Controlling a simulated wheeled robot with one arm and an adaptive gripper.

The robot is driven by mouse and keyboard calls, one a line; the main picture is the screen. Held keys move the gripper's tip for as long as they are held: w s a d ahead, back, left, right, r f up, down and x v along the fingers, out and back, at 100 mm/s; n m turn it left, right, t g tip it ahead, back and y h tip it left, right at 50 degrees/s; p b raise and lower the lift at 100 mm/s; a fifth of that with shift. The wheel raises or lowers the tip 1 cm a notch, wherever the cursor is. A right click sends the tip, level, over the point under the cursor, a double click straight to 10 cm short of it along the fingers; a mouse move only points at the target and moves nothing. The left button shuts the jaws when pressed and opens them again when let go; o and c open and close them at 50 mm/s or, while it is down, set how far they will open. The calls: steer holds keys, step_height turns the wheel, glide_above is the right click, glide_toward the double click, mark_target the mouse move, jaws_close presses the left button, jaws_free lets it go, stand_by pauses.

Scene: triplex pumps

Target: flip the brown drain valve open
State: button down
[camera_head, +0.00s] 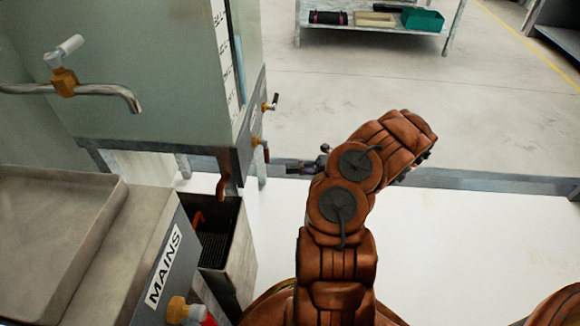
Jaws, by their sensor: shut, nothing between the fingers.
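A small valve with a brass body and a brown lever (265,152) sits on the right side of the tank's lower frame, its lever hanging downward. A brown pipe-like part (223,186) hangs under the tank's front corner, above an open bin; I cannot tell whether it belongs to the same valve. My gripper (292,167) is small and dark in this view, to the right of the brown lever and slightly lower in the picture. It is shut and empty, pointing left. It appears apart from the lever, though the depth between them is hard to judge.
Above the brown lever is another brass valve with a dark handle (271,103). A tap (65,80) with a white handle is on the left. A grey unit labelled MAINS (163,268) and a dark-lined bin (244,255) stand below. A shelf (375,36) is at the back.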

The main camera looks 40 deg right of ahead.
mark_target(267, 155)
steer(key=b+x, duration=0.3)
steer(key=x, duration=0.6)
steer(key=shift+w+d+b, duration=0.3)
steer(key=shift+d+b, duration=0.05)
steer(key=shift+d, duration=0.3)
steer(key=shift+w+d+b, duration=0.25)
steer(key=shift+d+b, duration=0.05)
steer(key=shift+d, duration=0.4)
steer(key=shift+w+d+b, duration=0.3)
steer(key=shift+d+b, duration=0.05)
steer(key=shift+d, duration=0.3)
steer(key=shift+r+p, duration=0.1)
steer(key=shift+p, duration=0.4)
